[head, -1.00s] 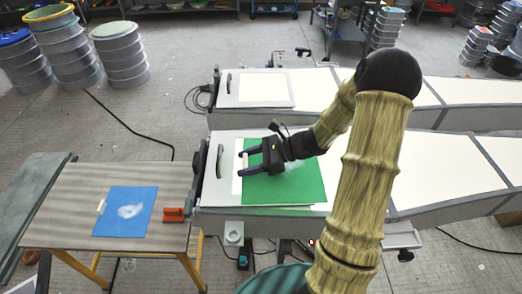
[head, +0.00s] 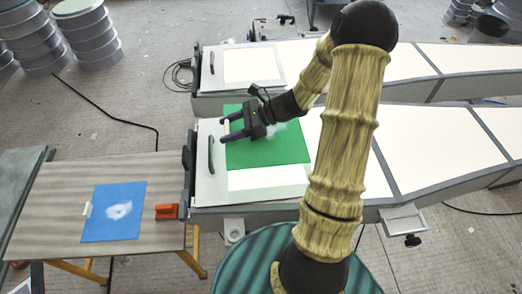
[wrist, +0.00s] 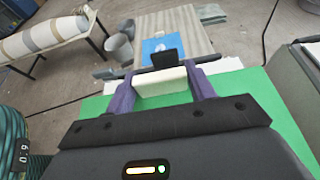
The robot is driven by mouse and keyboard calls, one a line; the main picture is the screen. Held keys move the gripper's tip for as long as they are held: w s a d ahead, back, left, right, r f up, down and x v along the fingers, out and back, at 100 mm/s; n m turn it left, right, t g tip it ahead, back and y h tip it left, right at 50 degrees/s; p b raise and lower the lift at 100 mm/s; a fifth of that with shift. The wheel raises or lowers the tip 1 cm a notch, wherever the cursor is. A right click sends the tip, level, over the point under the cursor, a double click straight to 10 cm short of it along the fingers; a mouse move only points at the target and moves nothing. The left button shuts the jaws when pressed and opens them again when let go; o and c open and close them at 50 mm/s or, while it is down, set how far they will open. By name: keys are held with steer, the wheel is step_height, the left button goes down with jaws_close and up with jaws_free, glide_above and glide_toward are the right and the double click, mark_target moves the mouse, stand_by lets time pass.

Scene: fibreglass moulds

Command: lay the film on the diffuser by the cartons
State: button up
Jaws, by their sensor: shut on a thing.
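A green film (head: 268,152) is over the near light table, above its white diffuser panel (head: 268,180), whose near strip shows bare. The film is shifted toward the far side of this panel. My gripper (head: 226,131) is shut on a pale tab (wrist: 160,85) at the film's left edge. The green sheet (wrist: 92,108) spreads to both sides below the gripper in the wrist view. I cannot tell whether it touches the panel. A second white diffuser panel (head: 254,62) lies bare on the far light table. I see no clear cartons beside either panel.
A side table (head: 50,205) at left holds a blue sheet (head: 114,212) with a whitish patch and an orange clamp-like item (head: 166,211). Stacked grey drums (head: 92,35) stand at the back left. A black cable (head: 110,108) crosses the floor.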

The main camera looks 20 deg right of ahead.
steer(key=shift+d+f+p, duration=0.1)
steer(key=shift+f+p, duration=0.35)
steer(key=shift+f, duration=2.45)
steer(key=shift+f, duration=0.1)
steer(key=shift+f+p, duration=0.45)
steer(key=shift+f, duration=1.55)
steer(key=shift+f, duration=0.15)
steer(key=o, duration=1)
